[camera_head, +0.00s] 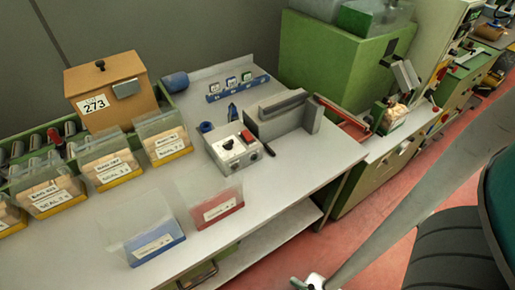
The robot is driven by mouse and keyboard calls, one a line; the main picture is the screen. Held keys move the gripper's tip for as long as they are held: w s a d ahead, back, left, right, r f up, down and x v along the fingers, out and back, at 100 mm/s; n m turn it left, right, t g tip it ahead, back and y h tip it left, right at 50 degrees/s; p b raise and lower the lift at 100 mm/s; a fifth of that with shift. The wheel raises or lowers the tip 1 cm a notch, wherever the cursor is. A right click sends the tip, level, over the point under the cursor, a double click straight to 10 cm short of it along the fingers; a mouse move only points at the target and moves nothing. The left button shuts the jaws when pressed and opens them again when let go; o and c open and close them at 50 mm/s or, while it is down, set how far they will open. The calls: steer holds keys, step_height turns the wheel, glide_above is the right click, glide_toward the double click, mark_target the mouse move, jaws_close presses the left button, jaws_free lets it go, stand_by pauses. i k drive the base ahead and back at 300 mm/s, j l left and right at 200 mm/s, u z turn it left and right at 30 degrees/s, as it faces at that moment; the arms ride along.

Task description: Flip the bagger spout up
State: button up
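The bagger looks to be the large green machine (335,60) at the upper right of the table. A grey, tilted plate (406,76) on its right side looks like the spout. It hangs above a small green-framed holder (380,115) with a clear bag or bin of cork-coloured pieces (396,114). The plate's hinge is too small to make out. A long grey link, likely my arm, runs from the right edge down to the bottom edge, well apart from the spout. No gripper fingers show.
The white table (290,165) carries a grey sealer-like device (284,115), a control box with a red switch (236,147), clear bins with red (218,214) and blue (157,248) fronts, and a brown box (110,88). Red floor (345,235) lies open right of the table.

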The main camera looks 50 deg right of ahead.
mark_target(406, 76)
steer(key=k+l+u, duration=0.1)
steer(key=k+l, duration=0.15)
steer(key=l, duration=0.65)
steer(key=k+l+u, duration=0.1)
steer(key=k+l, duration=0.15)
steer(key=l, duration=0.65)
steer(key=k+l+u, duration=0.1)
steer(key=k+l, duration=0.25)
steer(key=l, duration=0.5)
steer(key=k+l+u, duration=0.1)
steer(key=k+l, duration=0.2)
steer(key=l, duration=0.55)
steer(key=k+l+u, duration=0.1)
steer(key=k+l, duration=0.3)
steer(key=l, duration=0.4)
steer(key=k+l+u, duration=0.1)
steer(key=k+l, duration=0.3)
steer(key=l, duration=0.4)
steer(key=k+l+u, duration=0.1)
steer(key=k+l, duration=0.3)
steer(key=l, duration=0.35)
steer(key=k+l+u, duration=0.15)
steer(key=k+l, duration=0.3)
steer(key=l, duration=0.25)
steer(key=i+j+z, duration=0.15)
steer(key=j, duration=0.2)
steer(key=i+j+z, duration=0.15)
steer(key=i+j, duration=0.15)
steer(key=j, duration=0.1)
